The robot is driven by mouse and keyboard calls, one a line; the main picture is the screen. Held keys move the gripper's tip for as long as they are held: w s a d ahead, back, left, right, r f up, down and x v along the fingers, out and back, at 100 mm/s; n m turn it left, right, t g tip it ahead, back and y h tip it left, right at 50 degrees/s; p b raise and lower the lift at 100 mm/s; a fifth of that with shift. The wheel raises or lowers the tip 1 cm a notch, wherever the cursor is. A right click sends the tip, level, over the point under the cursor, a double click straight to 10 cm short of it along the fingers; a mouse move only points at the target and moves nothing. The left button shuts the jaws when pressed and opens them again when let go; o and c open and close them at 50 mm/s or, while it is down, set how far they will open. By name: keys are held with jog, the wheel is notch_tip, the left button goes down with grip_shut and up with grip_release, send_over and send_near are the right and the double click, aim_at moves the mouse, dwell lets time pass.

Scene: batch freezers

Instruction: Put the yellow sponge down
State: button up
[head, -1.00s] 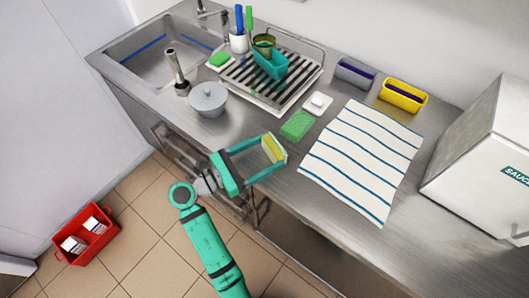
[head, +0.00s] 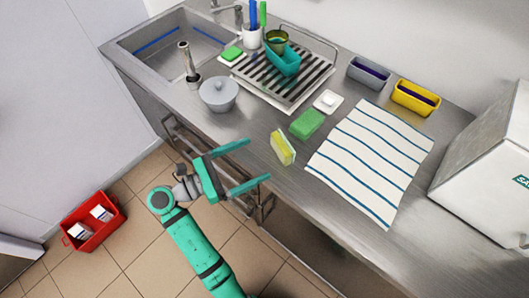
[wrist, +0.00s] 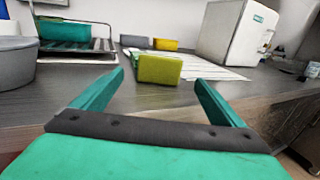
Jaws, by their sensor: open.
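The yellow sponge (head: 283,148) stands on its edge on the steel counter, left of the striped towel and just in front of a green sponge. It also shows in the wrist view (wrist: 159,70), beyond my fingertips. My gripper (head: 259,162) is open and empty at the counter's front edge, its two teal fingers wide apart. The fingers point toward the sponge and are clear of it. In the wrist view my gripper (wrist: 160,78) has nothing between its fingers.
A green sponge (head: 307,124) and a striped towel (head: 372,158) lie close by. A white box (head: 490,165) stands at the right. A red crate (head: 92,222) is on the floor.

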jog(key=shift+v, duration=2.2)
